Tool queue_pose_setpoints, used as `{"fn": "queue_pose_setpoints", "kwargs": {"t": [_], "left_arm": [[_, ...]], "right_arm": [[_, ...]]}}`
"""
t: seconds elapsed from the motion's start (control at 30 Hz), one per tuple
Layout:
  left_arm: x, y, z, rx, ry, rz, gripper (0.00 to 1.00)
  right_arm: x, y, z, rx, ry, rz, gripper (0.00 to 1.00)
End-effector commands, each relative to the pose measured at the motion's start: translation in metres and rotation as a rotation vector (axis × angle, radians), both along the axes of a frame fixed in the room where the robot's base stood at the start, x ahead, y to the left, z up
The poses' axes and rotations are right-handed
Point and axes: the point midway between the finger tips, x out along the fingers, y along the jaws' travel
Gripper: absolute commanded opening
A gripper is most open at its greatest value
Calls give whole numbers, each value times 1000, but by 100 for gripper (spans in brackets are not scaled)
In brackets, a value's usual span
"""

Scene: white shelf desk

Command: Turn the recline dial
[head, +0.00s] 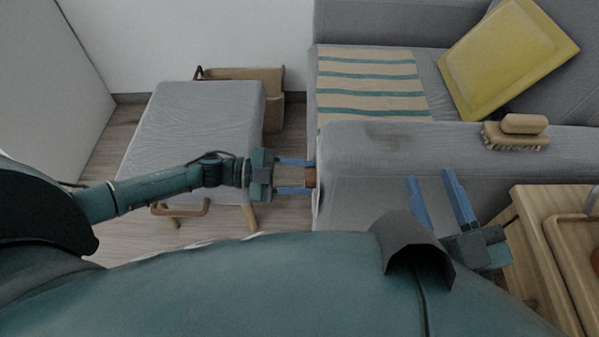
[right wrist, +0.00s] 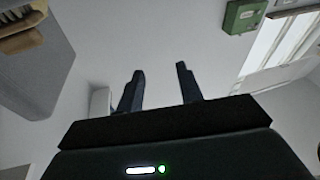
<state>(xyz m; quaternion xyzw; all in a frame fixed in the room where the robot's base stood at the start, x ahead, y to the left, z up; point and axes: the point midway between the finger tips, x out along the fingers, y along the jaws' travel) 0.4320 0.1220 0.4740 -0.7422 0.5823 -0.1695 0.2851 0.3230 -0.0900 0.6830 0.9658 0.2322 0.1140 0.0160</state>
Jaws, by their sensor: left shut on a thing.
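The recline dial (head: 310,177) is a small reddish-brown piece at the left end face of the grey sofa's near armrest (head: 400,160). My left gripper (head: 308,177) reaches in from the left, and its blue fingers are shut on the dial. The fingers and the steep view hide most of the dial, so I cannot tell its angle. My right gripper (head: 434,190) is open and empty, at the near side of the armrest. Its two dark fingers stand apart with nothing between them in the right wrist view (right wrist: 160,90).
A brush (head: 516,132) rests on the armrest, with a dark smudge left of it. A striped cloth (head: 370,85) and yellow cushion (head: 508,58) lie on the sofa. A grey ottoman (head: 195,125) stands left, under my left arm. A wooden side table (head: 540,240) is at right.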

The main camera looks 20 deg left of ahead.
Motion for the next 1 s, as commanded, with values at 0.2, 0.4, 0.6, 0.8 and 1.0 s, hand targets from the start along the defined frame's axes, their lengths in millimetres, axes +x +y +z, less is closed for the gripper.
{"fn": "queue_pose_setpoints", "kwargs": {"t": [0.2, 0.4, 0.6, 0.8, 1.0], "left_arm": [[-2, 0, -1, 56, -196, -2, 20], [-2, -1, -2, 108, -378, -1, 20], [-3, -1, -3, 161, -561, -1, 20], [-4, -1, -5, 213, -744, -2, 20], [-4, -1, -6, 265, -927, -1, 20]], "right_arm": [[0, 0, -2, -1, 3, -2, 36], [0, 0, -5, 6, 9, 0, 36], [0, 0, -8, 18, 13, 3, 36], [1, 2, -8, 35, 11, 14, 36], [2, 2, 5, 28, -82, 23, 36]]}}
